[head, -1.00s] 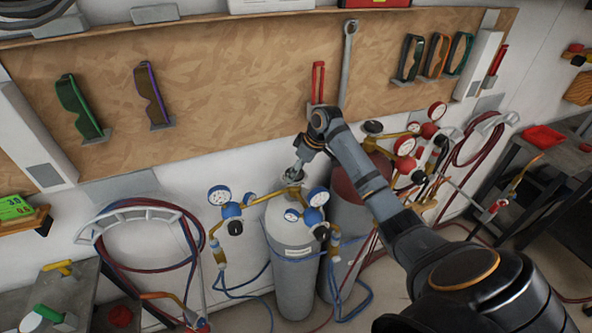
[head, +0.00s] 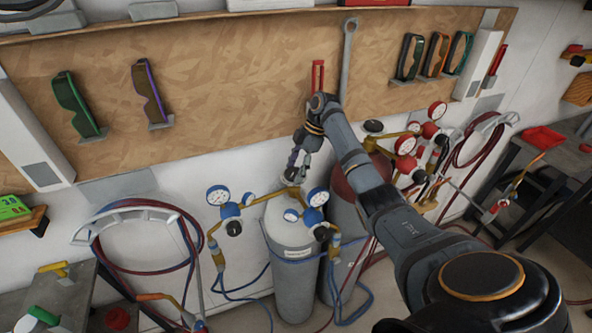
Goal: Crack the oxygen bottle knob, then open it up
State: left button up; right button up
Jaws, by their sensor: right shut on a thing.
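The oxygen bottle (head: 294,272) is the grey cylinder at the lower middle of the head view, with blue regulators and white gauges (head: 218,199) on both sides of its top. Its knob sits at the top of the valve and is mostly hidden by my gripper. My right gripper (head: 293,177) points down onto the valve top from above and is shut on the knob. My right arm comes in from the lower right. My left gripper is not in view.
A dark red-topped cylinder (head: 352,190) with red regulators (head: 405,145) stands close on the right, behind my arm. Hoses hang on a rack (head: 140,212) at left. A wooden board (head: 230,80) with goggles and a wrench is behind.

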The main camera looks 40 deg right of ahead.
jog(key=shift+w+d+r+n, duration=0.1)
jog(key=shift+r+n, duration=0.05)
jog(key=shift+n, duration=0.25)
jog(key=o, duration=1.1)
jog(key=shift+o, duration=0.2)
jog(key=w+v, duration=0.1)
jog(key=v, duration=0.4)
jog(key=s+d, duration=0.3)
jog(key=d, duration=0.8)
jog(key=shift+d, duration=0.4)
jog(key=shift+s+d, duration=0.1)
